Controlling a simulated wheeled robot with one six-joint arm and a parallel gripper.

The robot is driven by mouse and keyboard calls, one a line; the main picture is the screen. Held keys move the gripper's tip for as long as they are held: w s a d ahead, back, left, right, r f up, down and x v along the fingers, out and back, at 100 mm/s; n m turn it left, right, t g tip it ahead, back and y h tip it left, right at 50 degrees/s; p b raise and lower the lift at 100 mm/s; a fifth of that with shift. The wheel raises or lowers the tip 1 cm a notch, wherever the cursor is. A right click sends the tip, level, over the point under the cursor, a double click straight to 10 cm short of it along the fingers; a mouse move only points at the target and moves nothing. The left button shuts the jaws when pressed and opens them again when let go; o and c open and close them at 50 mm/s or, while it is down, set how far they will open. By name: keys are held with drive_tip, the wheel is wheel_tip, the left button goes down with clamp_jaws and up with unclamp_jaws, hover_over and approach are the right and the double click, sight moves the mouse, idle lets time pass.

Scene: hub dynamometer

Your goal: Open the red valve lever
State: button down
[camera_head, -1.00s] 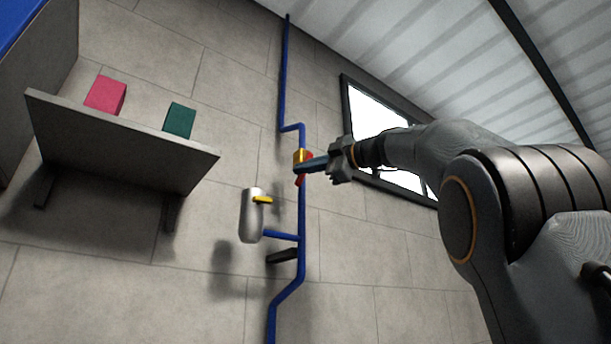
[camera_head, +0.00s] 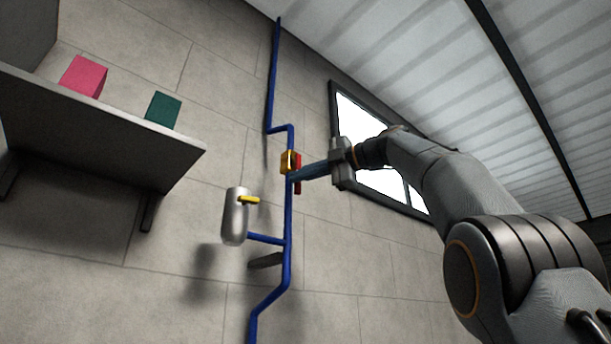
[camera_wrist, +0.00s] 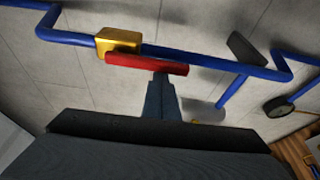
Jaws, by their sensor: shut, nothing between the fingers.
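The red valve lever (camera_wrist: 147,64) lies along the blue pipe beside the brass valve body (camera_wrist: 119,40) in the wrist view. In the head view the red lever (camera_head: 298,186) shows as a thin strip on the pipe, next to the brass valve body (camera_head: 290,161), partly hidden by my fingers. My gripper (camera_head: 297,177) is shut and empty, its fingertips at the lever. In the wrist view my gripper's fingertips (camera_wrist: 161,78) meet the lever's near side; whether they touch it I cannot tell.
The blue pipe (camera_head: 287,222) runs up the wall with bends. A silver cylinder (camera_head: 235,219) with a yellow handle (camera_head: 250,200) stands left of it. A grey shelf (camera_head: 100,118) holds a pink box (camera_head: 83,77) and a green box (camera_head: 163,109). A window (camera_head: 375,181) lies behind my arm.

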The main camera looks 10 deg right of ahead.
idle(0.3)
drive_tip(key=s+d+b, duration=0.4)
drive_tip(key=s, duration=0.4)
drive_tip(key=shift+s+d, duration=0.2)
idle(0.4)
